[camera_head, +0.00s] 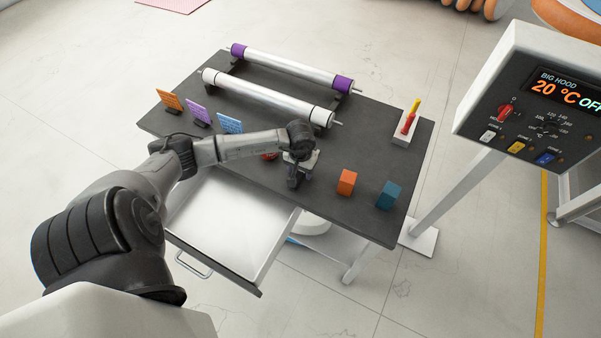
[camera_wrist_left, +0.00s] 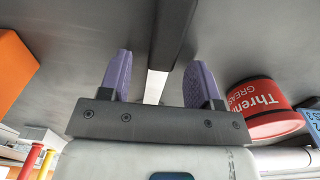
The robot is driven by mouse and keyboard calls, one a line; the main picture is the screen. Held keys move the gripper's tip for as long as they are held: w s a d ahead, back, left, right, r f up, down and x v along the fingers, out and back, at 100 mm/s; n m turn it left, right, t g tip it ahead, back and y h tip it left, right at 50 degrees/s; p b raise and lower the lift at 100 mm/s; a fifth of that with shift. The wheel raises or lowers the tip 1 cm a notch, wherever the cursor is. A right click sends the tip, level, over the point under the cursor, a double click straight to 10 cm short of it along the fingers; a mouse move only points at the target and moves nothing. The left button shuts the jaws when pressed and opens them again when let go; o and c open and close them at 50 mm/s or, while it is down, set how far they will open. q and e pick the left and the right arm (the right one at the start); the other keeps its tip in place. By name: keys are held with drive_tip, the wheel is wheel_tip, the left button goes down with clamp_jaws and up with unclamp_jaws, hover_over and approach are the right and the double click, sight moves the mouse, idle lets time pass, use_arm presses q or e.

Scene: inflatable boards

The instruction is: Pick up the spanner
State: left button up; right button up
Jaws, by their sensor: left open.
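My left gripper (camera_head: 298,174) is over the front middle of the dark table, pointing down. In the left wrist view its two purple fingers (camera_wrist_left: 160,78) stand apart with a gap between them. A long narrow straight bar, which looks like the spanner (camera_wrist_left: 173,35), runs through that gap, dark grey at the top and bright lower down. Its ends are out of sight, and I cannot tell whether a finger touches it. In the head view I cannot make out the spanner; my arm and gripper cover that part of the table.
A red grease can (camera_wrist_left: 261,108) stands close to the gripper on one side, an orange block (camera_head: 346,182) on the other. A teal block (camera_head: 388,195), a screwdriver holder (camera_head: 401,139) and two rollers (camera_head: 268,98) are on the table (camera_head: 370,140). An open drawer (camera_head: 225,215) juts out in front.

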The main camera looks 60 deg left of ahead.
use_arm(q)
drive_tip(key=shift+f, duration=0.15)
drive_tip(key=shift+c, duration=0.3)
clamp_jaws()
idle(0.3)
